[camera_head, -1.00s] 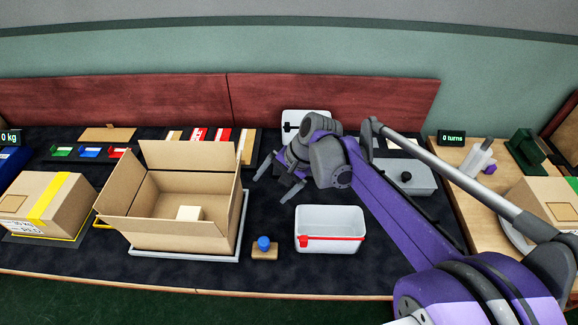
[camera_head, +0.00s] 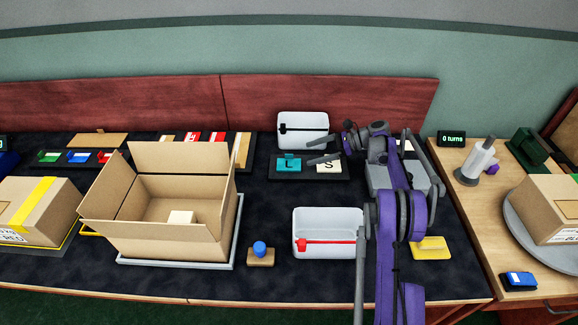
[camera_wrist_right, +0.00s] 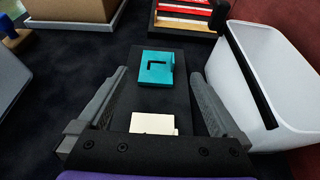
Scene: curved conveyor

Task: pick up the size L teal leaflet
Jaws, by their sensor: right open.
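The teal leaflet marked L (camera_head: 289,166) lies on a dark tray (camera_head: 308,178) in the head view, left of a cream leaflet marked S (camera_head: 328,166). In the right wrist view the teal leaflet (camera_wrist_right: 154,68) lies beyond the tips of my fingers, and the cream leaflet (camera_wrist_right: 152,123) lies nearer, between them. My right gripper (camera_head: 314,150) is open and empty, above the tray and pointing left; its fingers (camera_wrist_right: 160,76) flank the tray in the wrist view. My left gripper is not in view.
A white bin with a black strip (camera_head: 303,130) stands right behind the tray. A white bin with a red strip (camera_head: 328,232) stands in front. An open cardboard box (camera_head: 170,235) is at the left. Dark table lies clear between box and tray.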

